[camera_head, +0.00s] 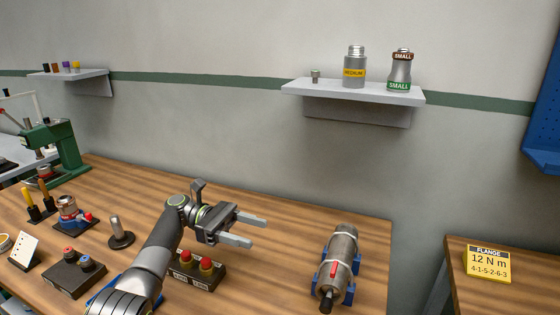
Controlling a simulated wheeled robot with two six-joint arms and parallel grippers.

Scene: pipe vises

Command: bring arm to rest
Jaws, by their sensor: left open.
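My left arm reaches in from the bottom of the head view, over the wooden workbench (290,219). My left gripper (258,231) is open and empty, its two fingers apart and pointing right. It is above the bench, left of a grey cylinder (341,252) lying in blue cradles. The fingers are apart from the cylinder. My right gripper does not show.
A yellow FLANGE sign (488,263) stands on another table at right.

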